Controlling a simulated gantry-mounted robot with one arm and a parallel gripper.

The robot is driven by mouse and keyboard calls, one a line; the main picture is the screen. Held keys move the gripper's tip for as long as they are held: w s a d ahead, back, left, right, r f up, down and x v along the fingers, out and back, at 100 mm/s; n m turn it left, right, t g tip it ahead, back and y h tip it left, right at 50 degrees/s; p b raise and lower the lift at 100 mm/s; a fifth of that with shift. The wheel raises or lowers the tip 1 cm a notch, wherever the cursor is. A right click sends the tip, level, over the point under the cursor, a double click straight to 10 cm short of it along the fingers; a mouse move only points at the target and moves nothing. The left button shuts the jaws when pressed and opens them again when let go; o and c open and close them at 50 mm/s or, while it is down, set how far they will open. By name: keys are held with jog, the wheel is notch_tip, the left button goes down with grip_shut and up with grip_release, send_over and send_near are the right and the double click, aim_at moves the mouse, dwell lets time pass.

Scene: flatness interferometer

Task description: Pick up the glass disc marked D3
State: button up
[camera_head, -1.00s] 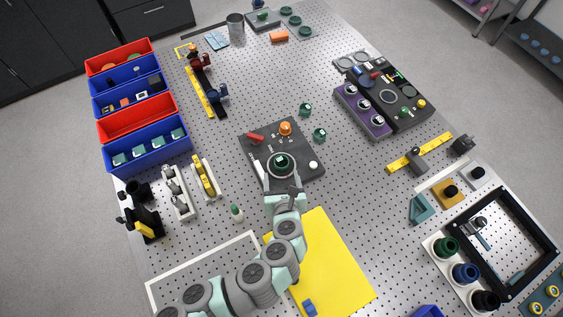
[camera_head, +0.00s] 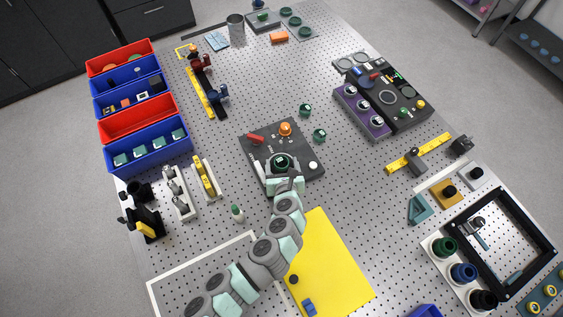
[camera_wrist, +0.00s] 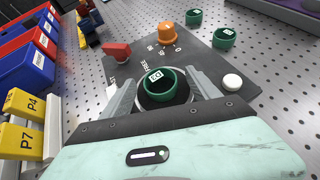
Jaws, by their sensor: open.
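A green-rimmed disc with a dark centre (camera_head: 281,161) sits on the round stage of a dark grey instrument panel. In the wrist view its white tag on the disc (camera_wrist: 163,99) appears upside down and seems to read D3. My gripper (camera_wrist: 160,78) is open, with one finger on each side of this disc. The fingers look apart from the rim, but contact is hard to judge. In the head view my gripper (camera_head: 280,170) is at the panel's near part and partly covers the stage.
Two other green discs (camera_head: 305,109) (camera_head: 319,135) lie on the perforated table right of the panel. An orange knob (camera_head: 285,128), a red lever (camera_head: 255,138) and a white button (camera_head: 313,165) stand up from the panel. Yellow-tagged holders (camera_head: 204,175) are at left.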

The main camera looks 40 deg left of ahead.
jog(key=shift+c, duration=0.2)
jog(key=c, duration=1.3)
jog(key=shift+c, duration=0.6)
jog(key=shift+r, duration=0.15)
